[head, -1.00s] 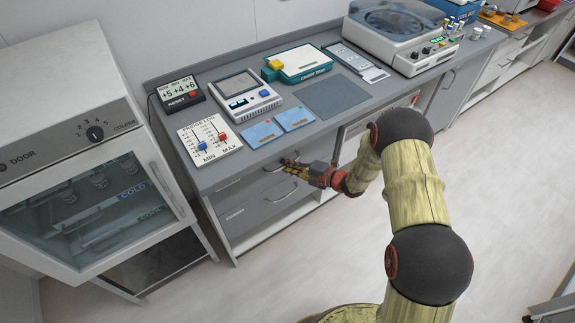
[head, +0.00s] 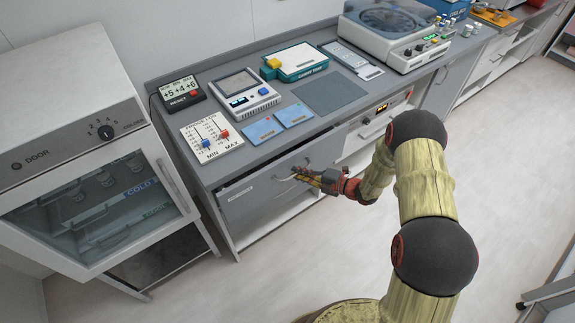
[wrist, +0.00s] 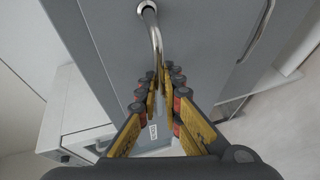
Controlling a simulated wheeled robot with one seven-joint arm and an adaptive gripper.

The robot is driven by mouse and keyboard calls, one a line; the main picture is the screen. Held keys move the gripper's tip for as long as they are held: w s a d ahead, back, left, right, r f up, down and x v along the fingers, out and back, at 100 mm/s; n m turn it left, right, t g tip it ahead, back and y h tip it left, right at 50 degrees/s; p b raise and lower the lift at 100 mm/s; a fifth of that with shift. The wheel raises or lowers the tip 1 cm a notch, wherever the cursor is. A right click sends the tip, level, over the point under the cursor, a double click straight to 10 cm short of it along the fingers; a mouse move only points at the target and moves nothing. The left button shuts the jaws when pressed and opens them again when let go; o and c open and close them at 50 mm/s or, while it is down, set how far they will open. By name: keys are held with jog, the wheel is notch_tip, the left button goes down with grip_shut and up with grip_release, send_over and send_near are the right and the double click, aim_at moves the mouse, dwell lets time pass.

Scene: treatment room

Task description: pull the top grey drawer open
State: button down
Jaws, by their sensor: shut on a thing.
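The top grey drawer (head: 250,205) is under the counter at its left end, with a dark gap showing above its front, so it stands partly out. Its curved metal handle (head: 283,179) is on the front. My gripper (head: 303,174) is at the handle and shut on it. In the wrist view the chrome handle (wrist: 154,32) runs down from its mount on the grey drawer front (wrist: 195,45) to between the fingers of my gripper (wrist: 160,88). The fingers partly hide the handle's lower end.
A glass-door cabinet (head: 90,190) stands close on the left. Open shelving is below the drawer. The floor (head: 250,285) in front is clear.

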jog(key=s+d+p, duration=0.4)
jog(key=s+d, duration=0.5)
jog(key=s, duration=0.5)
jog(key=s+d+p, duration=0.4)
jog(key=s+d, duration=0.6)
jog(key=s, duration=0.4)
jog(key=shift+s+d, duration=0.2)
jog(key=shift+s, duration=0.1)
jog(key=c, duration=1.9)
grip_release()
jog(key=v, duration=1.2)
